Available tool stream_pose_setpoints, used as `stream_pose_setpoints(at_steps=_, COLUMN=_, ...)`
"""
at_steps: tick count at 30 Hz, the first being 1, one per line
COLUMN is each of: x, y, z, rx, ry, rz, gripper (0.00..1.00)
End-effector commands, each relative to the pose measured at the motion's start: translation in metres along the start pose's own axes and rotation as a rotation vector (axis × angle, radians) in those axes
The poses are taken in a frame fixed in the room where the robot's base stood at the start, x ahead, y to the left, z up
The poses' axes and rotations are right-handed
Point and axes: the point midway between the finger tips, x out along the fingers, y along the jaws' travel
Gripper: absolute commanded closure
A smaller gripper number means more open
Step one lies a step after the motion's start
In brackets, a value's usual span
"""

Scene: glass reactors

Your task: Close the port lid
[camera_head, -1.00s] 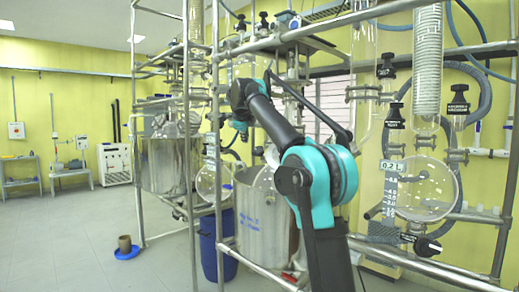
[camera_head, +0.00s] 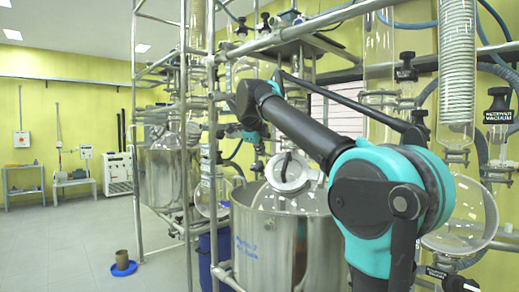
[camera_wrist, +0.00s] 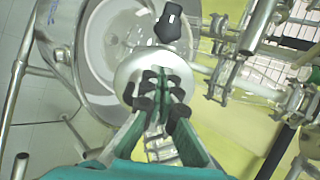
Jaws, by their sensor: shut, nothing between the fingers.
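The port lid (camera_head: 287,172) is a pale round disc with a dark handle, standing tilted up above the steel-jacketed reactor vessel (camera_head: 262,235) in the head view. In the wrist view the pale disc (camera_wrist: 127,78) lies behind the fingertips, partly hidden by them, with a black knob (camera_wrist: 169,24) beyond it. My gripper (camera_wrist: 161,84) is shut and empty, its black-padded fingers overlapping the disc in this view. Whether they touch it I cannot tell. The round glass vessel top (camera_wrist: 100,35) is to the left. In the head view my fingers cannot be made out.
Steel frame tubes (camera_head: 212,120) stand around the vessel. A round glass flask (camera_head: 462,218) and a coiled glass condenser (camera_head: 457,75) are at the right. In the wrist view, clamps and glass pipework (camera_wrist: 240,85) are close on the right. Open floor (camera_head: 70,255) lies at the left.

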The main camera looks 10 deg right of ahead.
Motion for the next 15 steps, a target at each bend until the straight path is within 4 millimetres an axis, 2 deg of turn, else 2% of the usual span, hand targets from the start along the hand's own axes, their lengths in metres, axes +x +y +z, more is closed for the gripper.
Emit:
stream_pose_setpoints(at_steps=3, x=0.025, y=0.000, z=-0.001, rx=0.002, ry=0.001, rz=0.001, gripper=1.00)
stream_pose_setpoints(at_steps=9, x=0.062, y=0.000, z=0.000, rx=0.001, ry=0.001, rz=0.000, gripper=1.00)
stream_pose_setpoints(at_steps=15, x=0.085, y=0.000, z=0.000, rx=0.000, ry=0.000, rz=0.001, gripper=1.00)
